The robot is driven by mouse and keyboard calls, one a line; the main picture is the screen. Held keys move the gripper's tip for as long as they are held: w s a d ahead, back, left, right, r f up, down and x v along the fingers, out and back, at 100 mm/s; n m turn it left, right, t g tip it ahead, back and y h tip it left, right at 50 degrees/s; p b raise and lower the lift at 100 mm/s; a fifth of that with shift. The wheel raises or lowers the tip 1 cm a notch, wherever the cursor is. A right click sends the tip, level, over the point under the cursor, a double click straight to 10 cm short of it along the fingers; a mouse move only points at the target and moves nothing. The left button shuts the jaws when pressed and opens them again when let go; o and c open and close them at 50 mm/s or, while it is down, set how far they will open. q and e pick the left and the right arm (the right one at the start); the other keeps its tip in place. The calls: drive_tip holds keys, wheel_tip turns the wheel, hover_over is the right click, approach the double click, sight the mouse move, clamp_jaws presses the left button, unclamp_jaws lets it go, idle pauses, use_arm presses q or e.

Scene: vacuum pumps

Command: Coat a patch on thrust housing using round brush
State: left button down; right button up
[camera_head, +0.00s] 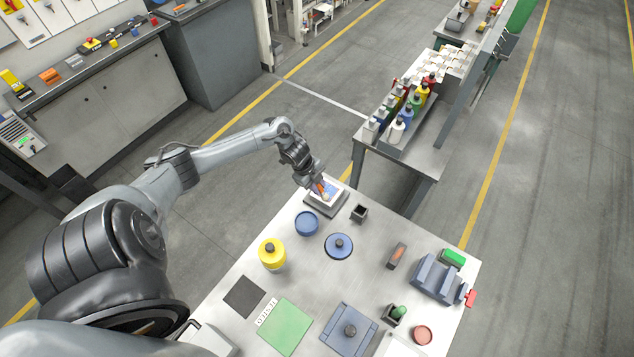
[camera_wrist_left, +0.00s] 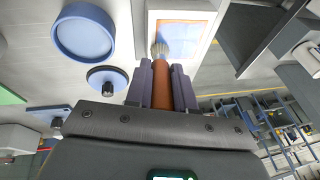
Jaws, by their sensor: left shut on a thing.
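My left gripper (camera_head: 318,184) is shut on the orange handle of a round brush (camera_wrist_left: 162,72) at the far end of the table. The brush's bristles (camera_wrist_left: 161,48) point at a white-framed panel (camera_wrist_left: 152,18) with a blue and orange face; I cannot tell whether they touch it. The panel also shows in the head view, partly behind the gripper. A blue disc with a dark knob (camera_head: 338,244) and a blue round dish (camera_head: 306,224) stand nearby. No label shows which part is the thrust housing. My right gripper is not in view.
A small dark open box (camera_head: 359,213) stands right of the panel. A yellow round container (camera_head: 271,253), a green mat (camera_head: 285,327) and a blue-grey block fixture (camera_head: 437,279) are nearer. A bench with bottles (camera_head: 404,110) stands beyond the table.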

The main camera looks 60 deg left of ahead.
use_arm(q)
drive_tip(key=shift+s+d+r, duration=0.2)
drive_tip(key=shift+s+r, duration=0.05)
drive_tip(key=shift+s, duration=0.05)
wheel_tip(320, 180, up, 3)
drive_tip(key=p, duration=0.3)
drive_tip(key=shift+w+a+r, duration=0.1)
drive_tip(key=shift+r, duration=0.1)
drive_tip(key=shift+r+p, duration=0.7)
wheel_tip(320, 180, up, 3)
drive_tip(key=p, duration=0.2)
drive_tip(key=shift+p, duration=0.35)
drive_tip(key=shift+f, duration=0.1)
